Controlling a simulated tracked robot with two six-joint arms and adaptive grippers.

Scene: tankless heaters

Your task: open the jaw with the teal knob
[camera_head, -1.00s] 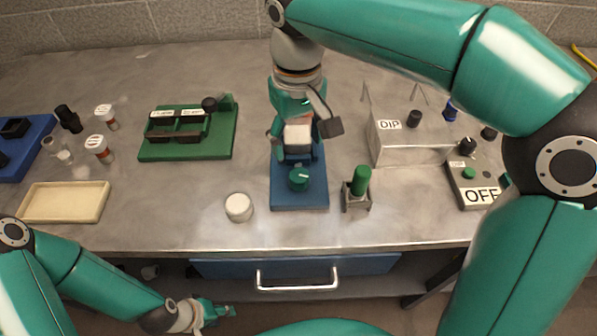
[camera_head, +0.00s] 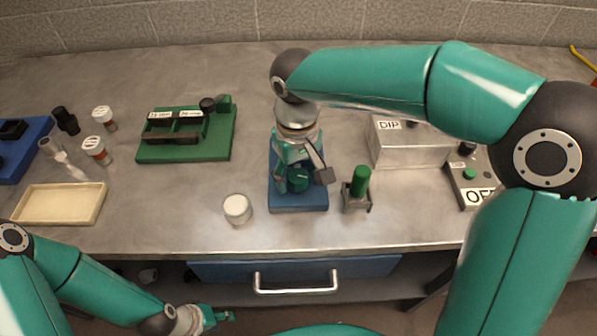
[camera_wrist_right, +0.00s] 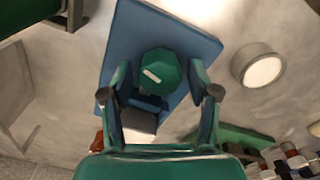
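The teal knob (camera_head: 298,181), with a white mark on top, sits on the blue base (camera_head: 300,204) at the middle of the bench. In the right wrist view the knob (camera_wrist_right: 160,72) lies between the parted fingers of my right gripper (camera_wrist_right: 160,78), with gaps showing at both sides. In the head view my right gripper (camera_head: 299,178) is over the base and partly covers the knob. A grey block (camera_wrist_right: 138,122) shows behind the knob in the wrist view; the jaw itself is mostly hidden. My left gripper (camera_head: 216,317) hangs below the bench front, away from everything.
A white round jar (camera_head: 237,209) stands left of the base, and a green-topped holder (camera_head: 359,188) close on its right. A green tray (camera_head: 187,144) is behind left, a grey DIP box (camera_head: 405,151) behind right. Bench in front of the base is clear.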

